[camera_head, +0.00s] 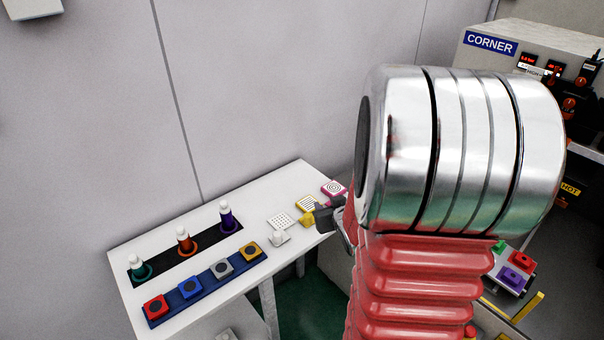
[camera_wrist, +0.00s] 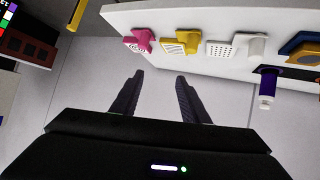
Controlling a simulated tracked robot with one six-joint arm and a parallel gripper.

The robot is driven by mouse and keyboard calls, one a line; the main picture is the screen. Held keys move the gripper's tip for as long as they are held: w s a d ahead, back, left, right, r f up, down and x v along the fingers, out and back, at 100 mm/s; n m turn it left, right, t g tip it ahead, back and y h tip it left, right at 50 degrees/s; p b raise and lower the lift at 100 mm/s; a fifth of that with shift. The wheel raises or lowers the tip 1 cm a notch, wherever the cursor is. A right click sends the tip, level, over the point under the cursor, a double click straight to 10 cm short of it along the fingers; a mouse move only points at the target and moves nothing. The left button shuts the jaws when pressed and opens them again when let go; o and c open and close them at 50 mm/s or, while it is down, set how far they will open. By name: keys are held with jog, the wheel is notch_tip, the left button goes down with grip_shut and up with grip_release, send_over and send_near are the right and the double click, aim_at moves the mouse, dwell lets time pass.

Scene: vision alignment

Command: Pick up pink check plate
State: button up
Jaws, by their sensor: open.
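The pink check plate (camera_head: 334,188) lies at the far right end of the white table, with a white ringed pattern on its face. In the wrist view the pink plate (camera_wrist: 137,40) is at the top left, its pattern too small to read clearly. My gripper (camera_head: 326,214) is near the table's right end, partly hidden by my arm. In the wrist view my gripper's two dark fingers (camera_wrist: 160,76) are apart with nothing between them. The pink plate appears above and slightly left of the fingertips there, clear of them.
A yellow plate (camera_head: 307,204) and a white dotted plate (camera_head: 281,222) sit beside the pink one on the white table (camera_head: 130,290). Coloured pegs (camera_head: 184,240) and a blue strip of square blocks (camera_head: 205,284) stand to the left. A grey wall is behind.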

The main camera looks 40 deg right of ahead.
jog(key=s+d+f+m+t, duration=0.1)
jog(key=s+d+f, duration=0.2)
jog(key=d+f, duration=0.1)
jog(key=shift+d+f+t, duration=0.25)
jog(key=shift+f+t, duration=0.05)
jog(key=shift+t, duration=0.1)
